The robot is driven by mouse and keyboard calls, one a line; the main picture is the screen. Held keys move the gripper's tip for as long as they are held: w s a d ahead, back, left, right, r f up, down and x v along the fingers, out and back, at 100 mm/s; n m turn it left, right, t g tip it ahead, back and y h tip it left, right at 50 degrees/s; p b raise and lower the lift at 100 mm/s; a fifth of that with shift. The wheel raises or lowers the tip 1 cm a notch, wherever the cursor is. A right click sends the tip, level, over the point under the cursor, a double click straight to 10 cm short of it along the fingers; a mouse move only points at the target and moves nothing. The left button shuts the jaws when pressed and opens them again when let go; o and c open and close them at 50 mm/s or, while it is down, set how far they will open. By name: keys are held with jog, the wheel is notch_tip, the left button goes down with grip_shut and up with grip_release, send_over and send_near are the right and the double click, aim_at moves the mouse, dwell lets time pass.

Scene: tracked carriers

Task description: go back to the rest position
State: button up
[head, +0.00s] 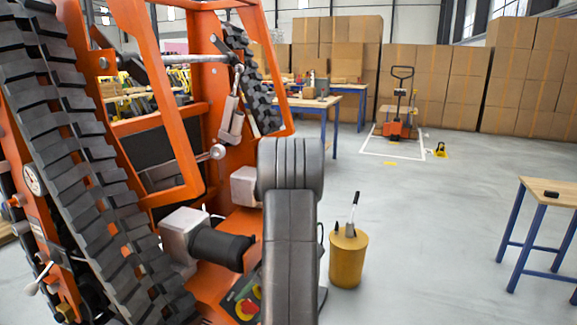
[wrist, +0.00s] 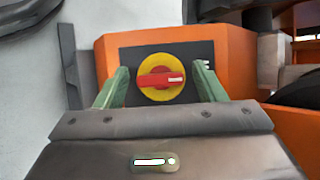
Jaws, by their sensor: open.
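My gripper (wrist: 162,77) shows in the wrist view with two green fingers spread apart and nothing between their pads. Straight ahead of it, between the fingers in the picture, is a red rotary switch (wrist: 161,80) on a yellow disc. Its red handle lies about horizontal. The disc sits on a black plate on an orange housing (wrist: 232,62). I cannot tell the exact gap between fingertips and switch. In the head view the switch (head: 247,306) shows low, just left of my grey arm. My gripper is hidden there.
The orange tracked carrier (head: 180,170) with black tracks fills the left. A yellow canister (head: 348,258) stands on the floor right of my arm. A wooden table (head: 552,190) is at far right. A pallet truck (head: 397,128) and stacked boxes (head: 430,75) stand behind. Mid-right floor is clear.

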jog(key=shift+s+a+f, duration=0.1)
jog(key=shift+a+f, duration=0.05)
jog(key=p+v, duration=0.4)
jog(key=v, duration=1)
jog(key=shift+m, duration=0.3)
jog(key=b+x, duration=0.4)
jog(key=x, duration=1)
jog(key=m+y, duration=0.1)
jog(key=m, duration=0.1)
jog(key=shift+m+t+y, duration=0.3)
jog(key=shift+m+t, duration=0.1)
jog(key=m+t+y+p, duration=0.1)
jog(key=m, duration=0.2)
jog(key=m+t+y, duration=0.1)
jog(key=m, duration=0.2)
jog(key=shift+m+p, duration=0.35)
jog(key=shift+m, duration=0.05)
jog(key=m+t+p, duration=0.1)
jog(key=m, duration=0.2)
jog(key=m+t, duration=0.2)
jog(key=m, duration=0.1)
jog(key=shift+p, duration=0.4)
jog(key=m+t+p, duration=0.1)
jog(key=m+t, duration=0.1)
jog(key=m, duration=0.1)
jog(key=shift+m, duration=0.4)
